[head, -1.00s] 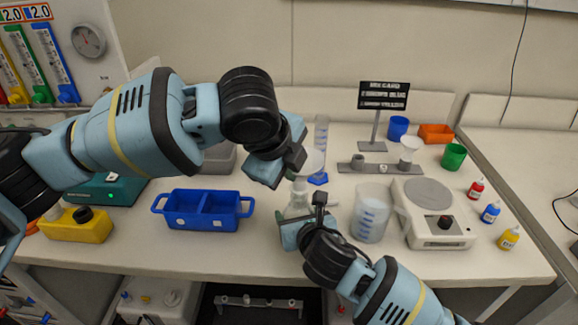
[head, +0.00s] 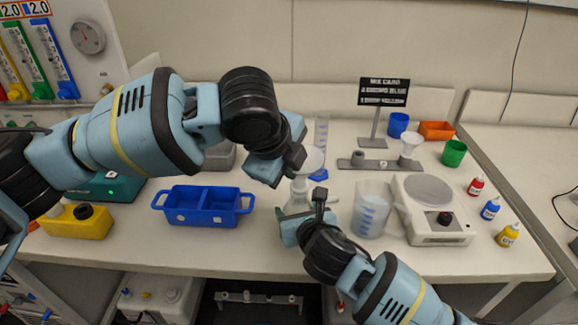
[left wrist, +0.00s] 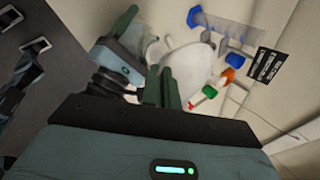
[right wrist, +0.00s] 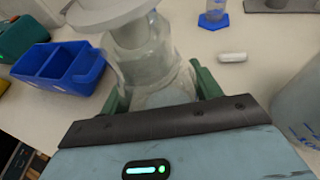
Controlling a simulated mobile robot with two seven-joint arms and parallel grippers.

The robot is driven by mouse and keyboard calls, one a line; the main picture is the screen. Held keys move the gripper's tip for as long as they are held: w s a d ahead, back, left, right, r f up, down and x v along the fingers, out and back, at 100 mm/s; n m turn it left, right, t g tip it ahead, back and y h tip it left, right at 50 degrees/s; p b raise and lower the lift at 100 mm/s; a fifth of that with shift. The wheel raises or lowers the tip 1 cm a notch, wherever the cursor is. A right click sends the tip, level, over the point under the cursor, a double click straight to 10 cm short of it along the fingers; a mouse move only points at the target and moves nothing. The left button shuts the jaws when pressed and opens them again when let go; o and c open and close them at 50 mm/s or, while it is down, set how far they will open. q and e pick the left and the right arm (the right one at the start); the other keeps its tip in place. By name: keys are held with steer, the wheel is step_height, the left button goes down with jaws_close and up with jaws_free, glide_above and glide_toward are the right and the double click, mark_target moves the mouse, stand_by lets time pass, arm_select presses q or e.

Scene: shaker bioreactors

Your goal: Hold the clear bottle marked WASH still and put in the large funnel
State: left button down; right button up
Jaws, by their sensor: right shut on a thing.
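The clear bottle (right wrist: 150,70) stands between the fingers of my right gripper (right wrist: 155,88), which is shut on it. In the head view the bottle (head: 298,197) is partly behind that gripper (head: 304,213). No WASH label is readable. The large white funnel (head: 314,160) is directly over the bottle, wide rim up. In the right wrist view the funnel (right wrist: 110,12) meets the bottle's neck; I cannot tell how deep its spout sits. My left gripper (head: 293,160) is at the funnel's rim. In the left wrist view its fingers (left wrist: 160,88) are close together beside the funnel (left wrist: 190,72); their grip is unclear.
A graduated jug (head: 371,208) and a white balance (head: 432,222) stand right of the bottle. A blue two-part bin (head: 203,222) is to the left. Behind are a blue-based cylinder (head: 321,135) and a grey rack (head: 380,165) with a small funnel (head: 410,147).

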arm_select(q)
steer(key=shift+f, duration=0.75)
stand_by(0.8)
steer(key=c, duration=1.6)
jaws_free()
steer(key=v, duration=1.2)
arm_select(e)
steer(key=o, duration=1.3)
steer(key=shift+s, duration=0.1)
